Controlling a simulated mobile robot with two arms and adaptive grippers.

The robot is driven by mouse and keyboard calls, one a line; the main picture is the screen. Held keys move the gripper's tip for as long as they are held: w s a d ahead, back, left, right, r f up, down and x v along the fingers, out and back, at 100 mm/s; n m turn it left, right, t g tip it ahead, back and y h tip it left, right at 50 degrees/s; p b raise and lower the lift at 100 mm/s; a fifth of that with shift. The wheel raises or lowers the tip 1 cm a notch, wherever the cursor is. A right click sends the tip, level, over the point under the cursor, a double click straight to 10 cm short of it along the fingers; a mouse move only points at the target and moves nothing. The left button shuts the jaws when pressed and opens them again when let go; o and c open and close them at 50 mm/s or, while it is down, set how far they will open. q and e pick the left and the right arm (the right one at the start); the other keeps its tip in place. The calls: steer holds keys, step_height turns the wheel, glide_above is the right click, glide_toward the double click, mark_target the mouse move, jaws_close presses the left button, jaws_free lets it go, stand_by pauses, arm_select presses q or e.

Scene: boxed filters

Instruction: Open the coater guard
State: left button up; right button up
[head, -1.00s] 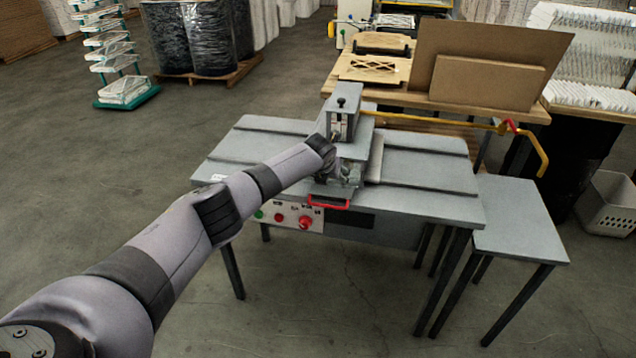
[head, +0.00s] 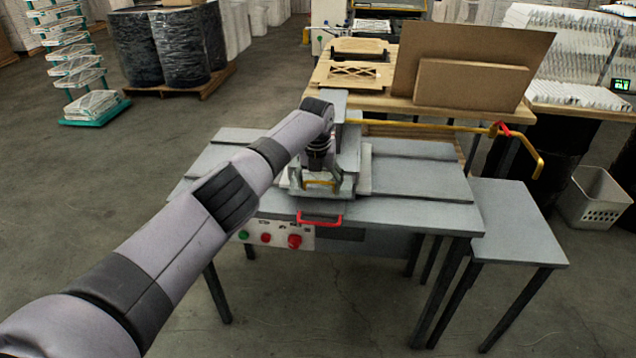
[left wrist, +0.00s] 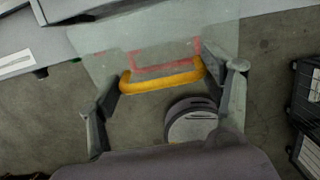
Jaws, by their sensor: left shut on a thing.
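The coater (head: 425,175) is a grey bench machine with a central head and a control panel of green and red buttons on its front. Its guard (left wrist: 110,52) shows in the left wrist view as a clear, pale panel with a yellow bar handle (left wrist: 162,79). The handle also shows in the head view (head: 320,183). My left gripper (head: 321,188) is shut on this handle, with one finger at each end of it in the left wrist view (left wrist: 168,95). A red handle (head: 319,221) on the bench's front edge shows through the panel. My arm hides part of the coater head.
A yellow rail (head: 430,126) runs right behind the coater. A grey side table (head: 505,225) stands at its right, with a white basket (head: 594,197) beyond. A wooden bench with brown boards (head: 470,85) is behind. The floor in front is clear.

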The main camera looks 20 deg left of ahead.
arm_select(q)
steer(key=shift+w+r, duration=0.1)
steer(key=o, duration=1.5)
steer(key=shift+d+r, duration=0.15)
steer(key=shift+r, duration=0.3)
steer(key=r, duration=0.3)
steer(key=s+r, duration=0.1)
steer(key=r, duration=0.3)
steer(key=s+r, duration=0.1)
steer(key=r, duration=0.2)
steer(key=shift+s+r, duration=0.25)
steer(key=shift+r, duration=0.05)
